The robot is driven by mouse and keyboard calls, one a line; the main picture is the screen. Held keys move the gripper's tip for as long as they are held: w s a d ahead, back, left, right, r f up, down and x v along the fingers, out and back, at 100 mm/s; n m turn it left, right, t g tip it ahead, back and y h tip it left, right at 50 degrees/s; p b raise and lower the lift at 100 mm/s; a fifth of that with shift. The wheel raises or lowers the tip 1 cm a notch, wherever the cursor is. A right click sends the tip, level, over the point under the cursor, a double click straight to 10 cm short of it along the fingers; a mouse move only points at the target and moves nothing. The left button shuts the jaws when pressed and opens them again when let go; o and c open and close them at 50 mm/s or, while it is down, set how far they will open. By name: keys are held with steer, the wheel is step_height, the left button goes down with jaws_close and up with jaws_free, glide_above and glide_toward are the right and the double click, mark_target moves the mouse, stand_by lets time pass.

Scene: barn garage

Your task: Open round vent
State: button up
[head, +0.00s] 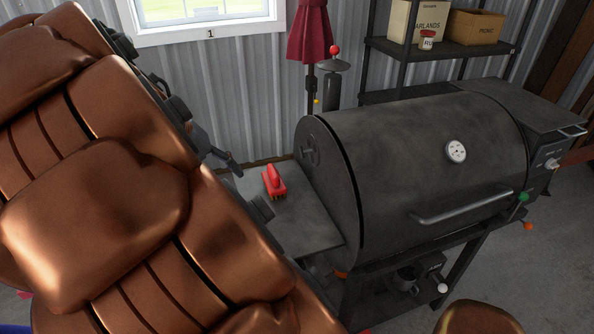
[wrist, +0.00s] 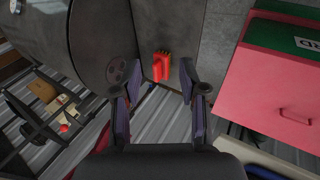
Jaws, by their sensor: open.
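The round vent (head: 309,150) is a dark disc on the left end face of the black barrel grill (head: 430,150). In the wrist view the vent (wrist: 117,72) shows dark holes and lies just beyond the left finger. My gripper (wrist: 158,78) is open, with nothing between its fingers. I cannot tell whether the left finger touches the vent. In the head view my bronze arm hides most of the gripper.
A red brush (head: 274,182) lies on the grill's side shelf (head: 300,222), and appears beyond the fingers in the wrist view. A red cabinet (wrist: 270,105) stands at right there. A dark rack (head: 450,52) with boxes stands behind the grill.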

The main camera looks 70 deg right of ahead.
steer(key=w+d+f+m+g+h+b, duration=0.1)
steer(key=d+f+m+g+b, duration=0.15)
steer(key=d+b, duration=0.35)
steer(key=d+f+m+g+h+b, duration=0.1)
steer(key=d+f+m+h+b, duration=0.2)
steer(key=d, duration=0.5)
steer(key=m+g+b, duration=0.4)
steer(key=b, duration=0.9)
glide_toward(302, 151)
steer(key=shift+s+d+f+h, duration=0.3)
steer(key=shift+s+d+f, duration=0.15)
steer(key=shift+s+f, duration=0.35)
steer(key=shift+b+x, duration=0.55)
steer(key=shift+x, duration=3.4)
steer(key=shift+d, duration=0.1)
jaws_close()
